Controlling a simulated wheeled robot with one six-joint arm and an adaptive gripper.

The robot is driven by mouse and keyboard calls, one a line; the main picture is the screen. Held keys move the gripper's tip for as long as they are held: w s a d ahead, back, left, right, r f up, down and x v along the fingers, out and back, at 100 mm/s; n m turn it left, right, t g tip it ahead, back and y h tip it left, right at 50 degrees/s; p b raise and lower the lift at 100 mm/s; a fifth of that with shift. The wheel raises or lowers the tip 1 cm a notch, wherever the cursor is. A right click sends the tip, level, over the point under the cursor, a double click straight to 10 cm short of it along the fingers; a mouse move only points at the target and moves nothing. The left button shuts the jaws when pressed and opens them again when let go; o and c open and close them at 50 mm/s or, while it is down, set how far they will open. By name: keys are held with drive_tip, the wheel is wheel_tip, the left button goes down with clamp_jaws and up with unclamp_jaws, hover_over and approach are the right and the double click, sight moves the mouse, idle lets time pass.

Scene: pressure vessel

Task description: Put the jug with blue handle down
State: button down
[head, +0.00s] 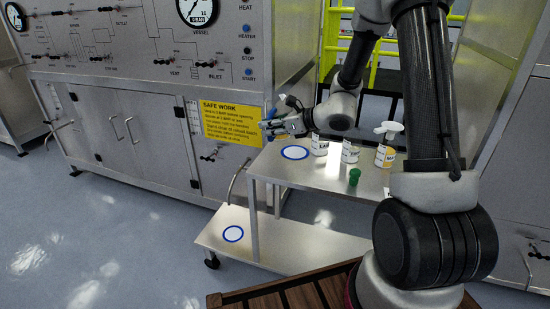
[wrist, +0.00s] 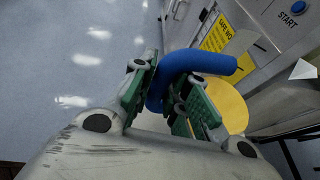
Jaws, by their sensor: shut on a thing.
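My gripper (head: 272,126) is in front of the yellow safety sign, beyond the left edge of the trolley's upper shelf and above its level. In the wrist view the gripper's green-padded fingers (wrist: 168,92) are shut around a curved blue handle (wrist: 205,63). A yellow round surface (wrist: 232,106) shows beside and below the handle and looks like part of the jug. The rest of the jug is hidden by the fingers and wrist, and I cannot make out its body in the head view.
The trolley's upper shelf (head: 268,168) has a bare blue-ringed white disc (head: 295,153). White bottles (head: 320,146) (head: 350,153), a spray bottle (head: 385,152) and a green item (head: 354,176) stand right of it. The lower shelf (head: 275,245) has another bare disc (head: 233,233). A control cabinet (head: 140,125) stands behind.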

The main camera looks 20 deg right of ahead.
wheel_tip(320, 180, down, 10)
drive_tip(key=shift+r, duration=0.2)
idle(0.3)
drive_tip(key=shift+f, duration=0.15)
drive_tip(key=c, duration=1.4)
unclamp_jaws()
drive_tip(key=shift+s+d, duration=0.1)
